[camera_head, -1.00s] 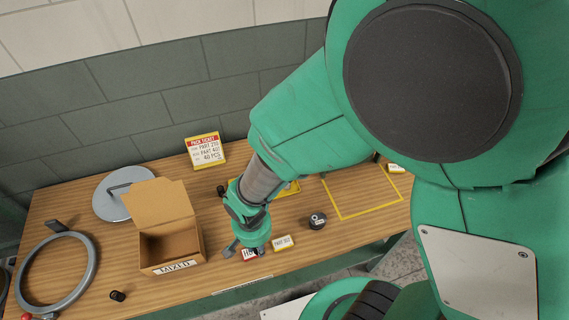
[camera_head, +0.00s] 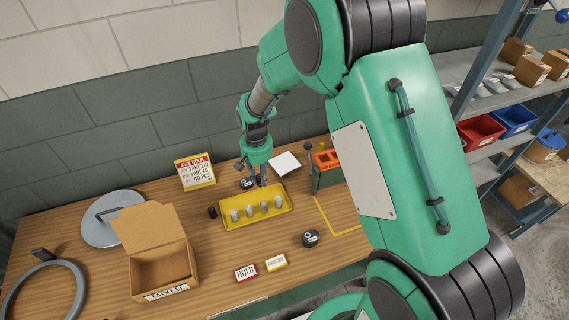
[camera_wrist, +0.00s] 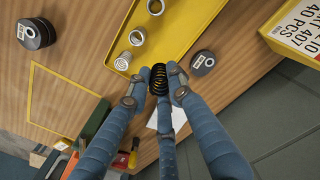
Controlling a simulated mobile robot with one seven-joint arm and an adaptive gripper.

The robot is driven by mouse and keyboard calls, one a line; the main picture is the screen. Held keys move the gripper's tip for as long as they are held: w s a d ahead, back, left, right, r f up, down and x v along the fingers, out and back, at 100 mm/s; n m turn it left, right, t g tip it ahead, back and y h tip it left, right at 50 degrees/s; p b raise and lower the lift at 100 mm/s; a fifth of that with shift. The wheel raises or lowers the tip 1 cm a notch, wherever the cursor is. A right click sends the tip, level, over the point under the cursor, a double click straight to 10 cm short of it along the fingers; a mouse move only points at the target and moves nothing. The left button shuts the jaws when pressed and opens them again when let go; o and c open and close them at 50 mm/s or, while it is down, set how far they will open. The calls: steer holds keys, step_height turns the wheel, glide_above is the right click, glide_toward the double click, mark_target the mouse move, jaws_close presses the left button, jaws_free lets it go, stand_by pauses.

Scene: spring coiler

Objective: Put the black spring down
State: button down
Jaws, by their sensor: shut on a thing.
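The black spring (camera_wrist: 158,80) is between the fingertips of my gripper (camera_wrist: 157,84) in the wrist view, its coils facing the camera. My gripper is shut on it. In the head view my gripper (camera_head: 259,183) points down at the back edge of the yellow tray (camera_head: 232,223); the spring is hard to make out there. The tray, also in the wrist view (camera_wrist: 178,50), holds several grey metal parts. I cannot tell whether the spring touches the table.
A black round part (camera_head: 247,183) lies close left of my gripper. Beyond are a white sheet (camera_head: 286,163), an orange-topped device (camera_head: 327,160) and the pick ticket (camera_head: 195,172). The open carton (camera_head: 165,270) stands at left; another round part (camera_head: 311,238) lies right of the tray.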

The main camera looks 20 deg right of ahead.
step_height(320, 180, up, 2)
glide_above(288, 166)
steer(key=shift+r, duration=0.1)
steer(key=shift+w+f, duration=0.1)
steer(key=shift+f, duration=3)
steer(key=shift+f+b, duration=0.4)
steer(key=shift+f, duration=1.45)
steer(key=shift+f, duration=0.1)
steer(key=c, duration=1.6)
jaws_free()
steer(key=shift+o, duration=0.2)
